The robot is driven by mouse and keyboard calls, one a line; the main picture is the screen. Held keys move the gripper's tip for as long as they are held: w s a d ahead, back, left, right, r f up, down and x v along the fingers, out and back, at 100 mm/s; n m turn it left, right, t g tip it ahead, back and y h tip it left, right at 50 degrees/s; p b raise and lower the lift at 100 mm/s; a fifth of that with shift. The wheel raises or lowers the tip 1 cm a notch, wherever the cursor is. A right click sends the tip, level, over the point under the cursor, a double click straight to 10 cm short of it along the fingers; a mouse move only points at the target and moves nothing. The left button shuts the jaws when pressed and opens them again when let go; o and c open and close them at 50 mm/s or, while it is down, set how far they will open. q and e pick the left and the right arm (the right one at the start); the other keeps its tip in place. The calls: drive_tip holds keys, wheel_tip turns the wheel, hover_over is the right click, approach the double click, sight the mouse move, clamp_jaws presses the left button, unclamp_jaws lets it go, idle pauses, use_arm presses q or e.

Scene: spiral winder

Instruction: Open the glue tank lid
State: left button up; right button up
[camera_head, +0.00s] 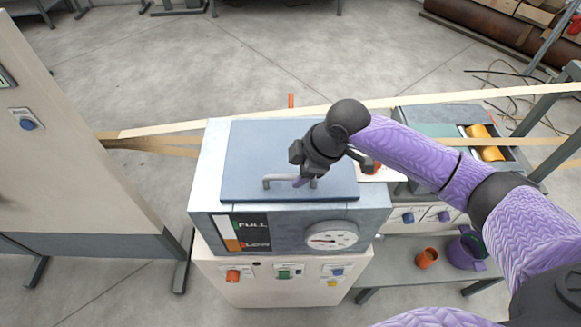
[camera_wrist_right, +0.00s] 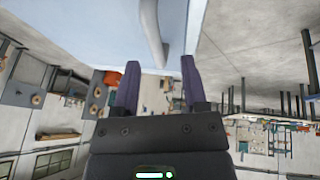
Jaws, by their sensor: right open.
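The glue tank (camera_head: 207,190) is a pale grey box with a flat blue-grey lid (camera_head: 250,150) lying shut on its top. A metal bar handle (camera_head: 270,181) stands near the lid's front edge. My right gripper (camera_head: 301,183) reaches in from the right, over the lid at the handle, and hides part of it. In the right wrist view the purple fingers (camera_wrist_right: 160,62) are apart, with the curved handle (camera_wrist_right: 151,35) showing between and beyond their tips. I cannot tell whether they touch it. My left gripper is not in view.
The tank front has a FULL/LOW level window (camera_head: 248,232) and a round gauge (camera_head: 331,236). A control box with knobs (camera_head: 285,273) is below. A pale strip (camera_head: 420,99) runs behind the tank. An orange cup (camera_head: 427,258) and purple pot (camera_head: 465,252) stand on the right bench.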

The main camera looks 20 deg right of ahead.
drive_tip(key=x, duration=0.2)
drive_tip(key=shift+w+a+f, duration=0.1)
drive_tip(key=shift+w+f, duration=0.1)
drive_tip(key=shift+f, duration=0.1)
drive_tip(key=shift+w, duration=0.1)
clamp_jaws()
idle(1.1)
